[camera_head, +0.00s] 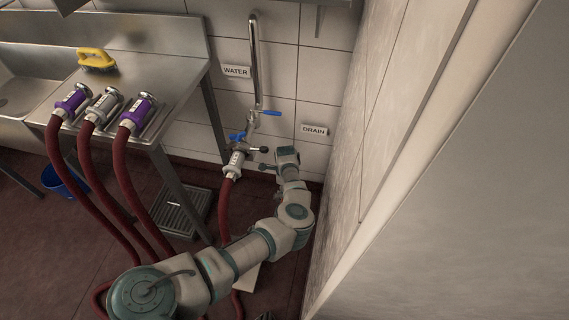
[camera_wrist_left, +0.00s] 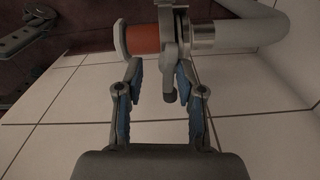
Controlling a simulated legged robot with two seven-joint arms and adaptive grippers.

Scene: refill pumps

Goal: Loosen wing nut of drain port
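The drain port's clamp (camera_wrist_left: 175,30) shows at the top middle of the left wrist view, between an orange-red cylinder with a pale flange (camera_wrist_left: 143,38) and a silver pipe (camera_wrist_left: 205,35). Its grey wing nut (camera_wrist_left: 169,86) points down from the clamp. My left gripper (camera_wrist_left: 160,75) is open, with one blue-padded finger on each side of the wing nut. The nut looks nearer the right finger; I cannot tell whether they touch. In the head view my left gripper (camera_head: 265,159) is at the wall below the DRAIN label (camera_head: 314,130); my arm hides the drain port. My right gripper is out of view.
Left of my gripper, a red hose joins the water connector (camera_head: 233,163) with blue handles. A steel table (camera_head: 175,85) carries several hose ends and a yellow brush (camera_head: 96,59). A wall (camera_head: 355,150) stands close on the right. A floor grate (camera_head: 185,212) lies below.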

